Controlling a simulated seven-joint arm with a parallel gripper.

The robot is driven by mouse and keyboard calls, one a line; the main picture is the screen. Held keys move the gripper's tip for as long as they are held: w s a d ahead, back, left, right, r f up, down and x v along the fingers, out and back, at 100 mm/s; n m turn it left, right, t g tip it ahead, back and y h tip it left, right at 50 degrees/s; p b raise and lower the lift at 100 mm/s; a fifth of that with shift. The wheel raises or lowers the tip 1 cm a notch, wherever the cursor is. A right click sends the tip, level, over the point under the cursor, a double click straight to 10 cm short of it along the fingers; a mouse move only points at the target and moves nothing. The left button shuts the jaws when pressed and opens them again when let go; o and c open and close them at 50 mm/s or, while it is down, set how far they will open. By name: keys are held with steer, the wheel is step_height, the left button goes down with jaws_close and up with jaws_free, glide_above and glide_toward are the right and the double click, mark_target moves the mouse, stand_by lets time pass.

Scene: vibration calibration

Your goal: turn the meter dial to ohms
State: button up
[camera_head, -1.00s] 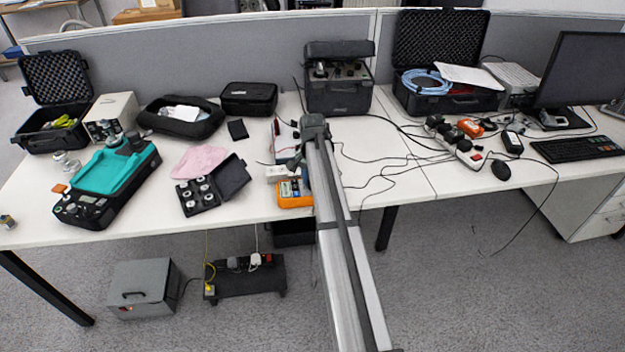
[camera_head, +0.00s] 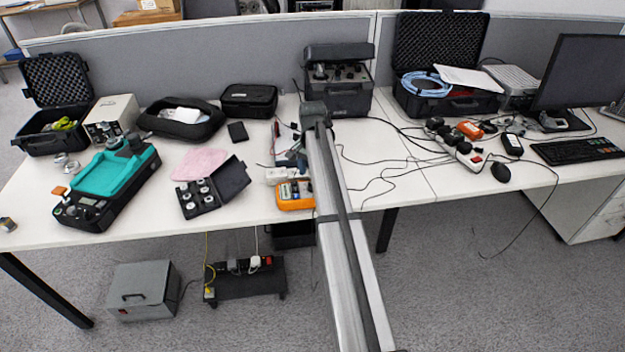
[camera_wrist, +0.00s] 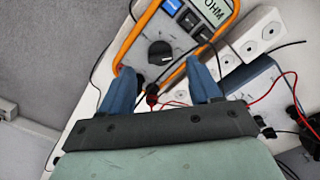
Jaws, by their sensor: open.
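The orange-framed meter (camera_head: 296,203) lies near the front edge of the desk in the head view, partly behind my arm. The dial appears just beyond the fingertips; I see no contact. In the head view the fingers are small and partly hidden.
A white socket strip (camera_wrist: 258,32) lies beside the meter. Red and black leads run close to the right finger. An open black case of weights (camera_head: 205,193) stands left of the meter. A dark instrument case (camera_head: 338,90) stands behind my arm.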

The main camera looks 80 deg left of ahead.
step_height(320, 180, up, 9)
steer(key=shift+r, duration=0.15)
stand_by(0.9)
